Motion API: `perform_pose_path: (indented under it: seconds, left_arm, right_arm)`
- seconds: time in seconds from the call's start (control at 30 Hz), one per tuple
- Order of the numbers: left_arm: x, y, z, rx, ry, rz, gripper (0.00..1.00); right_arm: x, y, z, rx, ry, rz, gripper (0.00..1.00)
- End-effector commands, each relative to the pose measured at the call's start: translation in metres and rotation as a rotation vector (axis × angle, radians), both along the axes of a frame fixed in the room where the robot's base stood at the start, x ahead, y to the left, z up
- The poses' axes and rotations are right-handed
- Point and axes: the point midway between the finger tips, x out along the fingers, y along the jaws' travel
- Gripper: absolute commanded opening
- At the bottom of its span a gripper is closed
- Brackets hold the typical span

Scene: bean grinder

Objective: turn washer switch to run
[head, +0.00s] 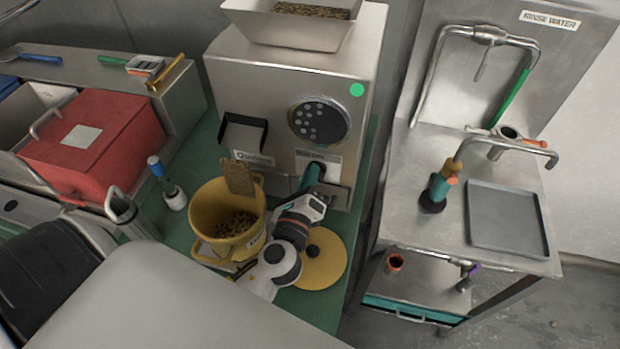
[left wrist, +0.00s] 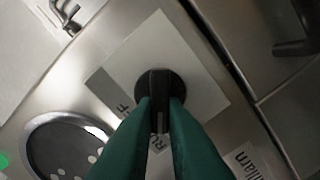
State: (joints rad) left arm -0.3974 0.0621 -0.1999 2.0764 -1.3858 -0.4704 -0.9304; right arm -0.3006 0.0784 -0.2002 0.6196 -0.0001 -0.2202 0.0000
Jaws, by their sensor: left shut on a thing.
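The switch knob (left wrist: 160,84) is black and sits on a pale square plate (left wrist: 198,58) in the left wrist view. Dark lettering is partly readable on the plate, "FF" at the left and "RU" below, the rest covered. My left gripper (head: 311,178) reaches up to the front of the steel machine (head: 270,100) in the head view, just below a label there. Its green fingers (left wrist: 160,115) are shut on the knob's black bar, one on each side. The bar stands roughly upright in the left wrist picture. My right gripper is not in view.
A yellow bucket of beans (head: 225,215) with a scoop stands left of my left arm, close to it. A yellow disc (head: 322,262) lies beside the arm. A red box (head: 90,145) is at the left. The steel sink unit (head: 395,190) stands at the right.

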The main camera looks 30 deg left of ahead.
Motion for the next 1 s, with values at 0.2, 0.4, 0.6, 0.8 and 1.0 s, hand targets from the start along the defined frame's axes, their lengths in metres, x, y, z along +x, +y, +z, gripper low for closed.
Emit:
perform_pose_path:
  seconds: [0.2,0.4,0.6,0.8,1.0]
  left_arm:
    - [-0.0003,0.0001,-0.0009,-0.018,-0.002,0.001,0.00]
    - [-0.0004,0.0000,-0.0009,-0.020,-0.003,0.001,0.00]
    - [-0.0003,0.0000,-0.0009,-0.019,-0.003,0.001,0.27]
    - [-0.0002,0.0000,-0.0006,-0.018,-0.003,0.000,0.33]
    - [-0.0053,-0.0014,-0.0021,-0.018,-0.003,-0.001,0.33]
  right_arm:
    - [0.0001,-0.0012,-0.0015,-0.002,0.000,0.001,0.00]
    - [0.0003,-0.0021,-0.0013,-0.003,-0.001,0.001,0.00]
    - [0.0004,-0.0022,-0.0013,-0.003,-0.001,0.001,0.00]
    - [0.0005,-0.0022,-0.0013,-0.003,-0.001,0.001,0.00]
    - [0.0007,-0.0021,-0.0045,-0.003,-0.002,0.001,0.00]
